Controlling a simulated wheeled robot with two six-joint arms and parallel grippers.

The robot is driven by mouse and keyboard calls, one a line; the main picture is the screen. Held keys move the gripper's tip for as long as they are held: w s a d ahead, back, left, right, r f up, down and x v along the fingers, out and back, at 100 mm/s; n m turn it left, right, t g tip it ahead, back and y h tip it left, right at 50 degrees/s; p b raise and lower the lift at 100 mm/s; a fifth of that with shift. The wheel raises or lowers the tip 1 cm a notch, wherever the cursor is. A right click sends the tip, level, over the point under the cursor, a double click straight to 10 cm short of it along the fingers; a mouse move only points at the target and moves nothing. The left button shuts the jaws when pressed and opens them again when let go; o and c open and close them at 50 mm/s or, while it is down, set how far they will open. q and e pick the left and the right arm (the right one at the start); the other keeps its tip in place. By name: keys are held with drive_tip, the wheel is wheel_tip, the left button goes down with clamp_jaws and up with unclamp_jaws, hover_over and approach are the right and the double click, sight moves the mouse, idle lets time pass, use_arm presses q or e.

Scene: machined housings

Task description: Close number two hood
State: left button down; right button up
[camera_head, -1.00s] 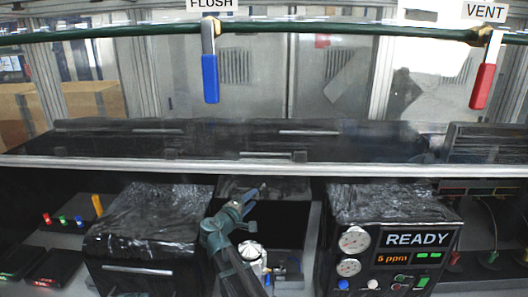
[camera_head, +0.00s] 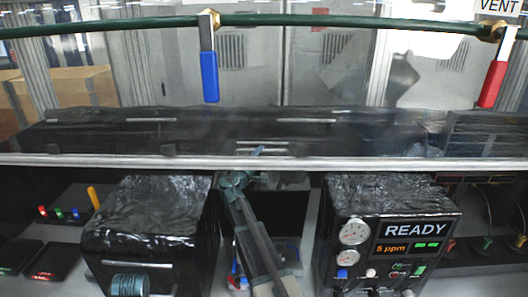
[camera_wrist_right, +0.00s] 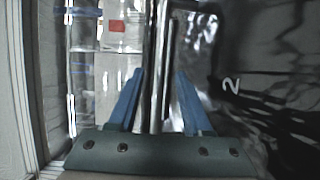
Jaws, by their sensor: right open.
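The dark, glossy panel marked "2" (camera_wrist_right: 260,60) fills the right side of the right wrist view. A metal bar handle (camera_wrist_right: 155,70) runs up that view, between the two blue fingers of my open right gripper (camera_wrist_right: 160,80); I cannot tell whether they touch it. In the head view my right gripper (camera_head: 257,152) is at the front edge of the long dark hood row (camera_head: 200,140), by a short metal handle (camera_head: 262,143). The number is not readable there. My left gripper is not seen.
A black box (camera_head: 150,210) stands left of my right arm and a gauge box reading READY (camera_head: 390,215) right of it. A pale rail (camera_head: 120,161) crosses in front of the hoods. Blue (camera_head: 209,75) and red (camera_head: 492,83) levers hang from the green pipe (camera_head: 350,20).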

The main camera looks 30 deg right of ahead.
drive_tip(key=shift+x, duration=2.25)
drive_tip(key=shift+w+f, duration=0.1)
clamp_jaws()
